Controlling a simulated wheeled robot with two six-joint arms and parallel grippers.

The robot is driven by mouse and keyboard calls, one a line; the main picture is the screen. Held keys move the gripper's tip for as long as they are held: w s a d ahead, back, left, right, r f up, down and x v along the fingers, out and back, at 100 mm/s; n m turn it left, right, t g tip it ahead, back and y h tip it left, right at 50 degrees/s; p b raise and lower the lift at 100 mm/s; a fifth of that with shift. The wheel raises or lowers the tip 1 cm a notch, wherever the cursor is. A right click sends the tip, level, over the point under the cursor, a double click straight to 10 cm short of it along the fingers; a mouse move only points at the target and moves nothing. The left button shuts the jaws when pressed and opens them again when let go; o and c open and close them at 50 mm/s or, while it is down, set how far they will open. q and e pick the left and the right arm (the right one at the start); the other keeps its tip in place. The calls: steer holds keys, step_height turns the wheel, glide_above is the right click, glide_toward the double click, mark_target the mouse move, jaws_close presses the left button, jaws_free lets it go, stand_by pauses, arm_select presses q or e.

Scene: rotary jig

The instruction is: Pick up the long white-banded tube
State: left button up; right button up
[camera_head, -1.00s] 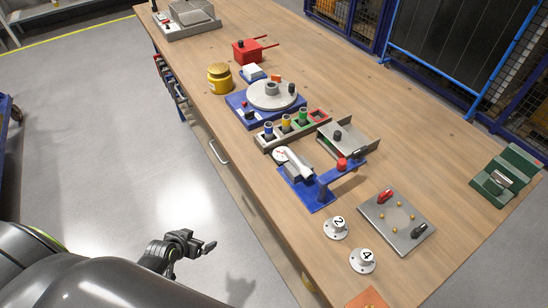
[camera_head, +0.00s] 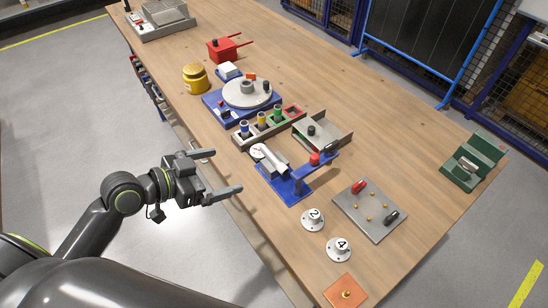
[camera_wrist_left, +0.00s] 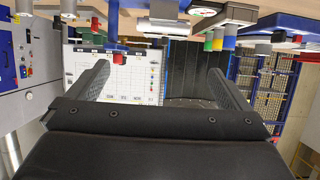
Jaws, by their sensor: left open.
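A rack (camera_head: 250,137) near the table's left edge holds several short upright tubes: a blue one (camera_head: 244,129), a yellow one (camera_head: 262,119) and a green one (camera_head: 278,114). I cannot make out a white band on any of them at this size, so I cannot tell which is the long white-banded tube. My left gripper (camera_head: 227,170) is open and empty, beside the table's left edge, to the lower left of the rack and apart from it. Its two spread fingers also show in the left wrist view (camera_wrist_left: 160,70), with nothing between them. My right gripper is out of view.
A blue stand (camera_head: 291,188) with a silver cylinder and dial is nearest the gripper. A blue-based turntable (camera_head: 247,93), yellow pot (camera_head: 195,79), grey tray (camera_head: 322,135) and grey plate (camera_head: 369,211) stand around.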

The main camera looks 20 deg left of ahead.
arm_select(q)
steer(key=p, duration=0.2)
glide_toward(274, 157)
steer(key=x, duration=0.4)
steer(key=shift+w+d+r, duration=0.15)
steer(key=shift+d, duration=0.15)
steer(key=shift+w+d+f, duration=0.25)
steer(key=shift+w, duration=0.2)
steer(key=shift+f+p+x, duration=0.2)
steer(key=shift+p+x, duration=0.7)
steer(key=shift+x, duration=1.45)
steer(key=shift+a, duration=0.15)
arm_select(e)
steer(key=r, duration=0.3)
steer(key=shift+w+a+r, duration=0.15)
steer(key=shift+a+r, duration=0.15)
arm_select(q)
steer(key=shift+s, duration=0.1)
steer(key=c, duration=0.7)
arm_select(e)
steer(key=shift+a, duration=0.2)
